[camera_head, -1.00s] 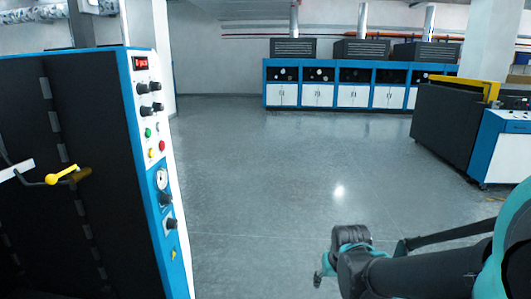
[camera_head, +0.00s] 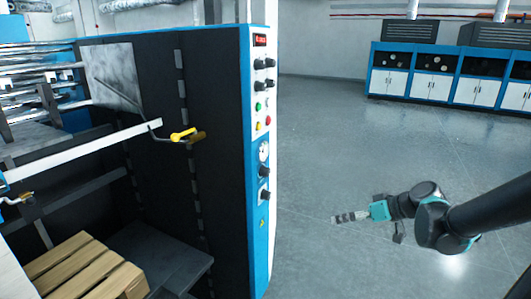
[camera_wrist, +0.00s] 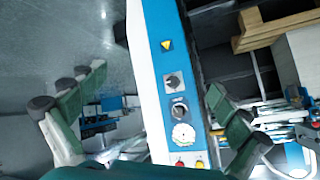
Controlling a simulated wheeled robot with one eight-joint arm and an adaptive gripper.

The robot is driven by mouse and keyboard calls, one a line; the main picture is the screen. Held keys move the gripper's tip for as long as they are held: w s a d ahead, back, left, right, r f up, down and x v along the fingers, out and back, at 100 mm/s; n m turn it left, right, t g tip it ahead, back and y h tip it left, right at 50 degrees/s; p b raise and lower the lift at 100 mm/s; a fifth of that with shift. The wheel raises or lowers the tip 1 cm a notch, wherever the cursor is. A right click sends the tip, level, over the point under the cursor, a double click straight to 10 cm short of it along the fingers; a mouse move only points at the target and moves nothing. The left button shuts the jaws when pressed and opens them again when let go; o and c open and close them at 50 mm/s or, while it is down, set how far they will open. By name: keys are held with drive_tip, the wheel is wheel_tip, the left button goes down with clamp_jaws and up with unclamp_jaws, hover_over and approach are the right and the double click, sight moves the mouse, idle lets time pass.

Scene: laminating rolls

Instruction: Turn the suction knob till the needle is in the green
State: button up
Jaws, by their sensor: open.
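The control strip on the dark machine's front edge carries a round white gauge (camera_head: 264,152), with a dark knob (camera_head: 265,171) just below it and another knob (camera_head: 264,195) lower down. In the wrist view the strip appears upside down, with the gauge (camera_wrist: 183,134), the near knob (camera_wrist: 179,109) and the other knob (camera_wrist: 173,82) between my fingers. I cannot tell by label which is the suction knob. The needle and any green band are too small to read. My gripper (camera_head: 337,218) is open and empty, to the right of the strip and apart from it.
The same strip has more knobs, green, red and yellow buttons and a red display (camera_head: 260,40) above. A yellow-handled crank (camera_head: 184,135) sticks out on the machine's left side. A wooden pallet (camera_head: 85,268) lies lower left. Open floor (camera_head: 330,130) lies right; blue-white cabinets (camera_head: 440,80) stand behind.

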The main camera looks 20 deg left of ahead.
drive_tip(key=w+a+r+n+g+y, duration=0.1)
drive_tip(key=w+a+r+n+y, duration=0.3)
drive_tip(key=a+r, duration=0.25)
drive_tip(key=w+a+r+n+g+y, duration=0.1)
drive_tip(key=w+a+r+n+y, duration=0.3)
drive_tip(key=a+r, duration=0.25)
drive_tip(key=a, duration=0.9)
drive_tip(key=shift+w, duration=0.2)
drive_tip(key=shift+d, duration=0.1)
drive_tip(key=d, duration=1)
drive_tip(key=s+d+f+m+t+h, duration=0.1)
drive_tip(key=s+d+f+m+h, duration=0.4)
drive_tip(key=d, duration=0.6)
drive_tip(key=s+d+f+m+t+h, duration=0.1)
drive_tip(key=s+d+f+m+h, duration=0.5)
drive_tip(key=d+f, duration=0.4)
drive_tip(key=s+d+f+m+t+h, duration=0.1)
drive_tip(key=s+d+f+m+h, duration=0.5)
drive_tip(key=d, duration=0.6)
wheel_tip(320, 180, down, 2)
drive_tip(key=s, duration=0.2)
drive_tip(key=shift+s+d+f+h, duration=0.15)
drive_tip(key=shift+s+d+h, duration=0.2)
drive_tip(key=shift+d+h, duration=0.05)
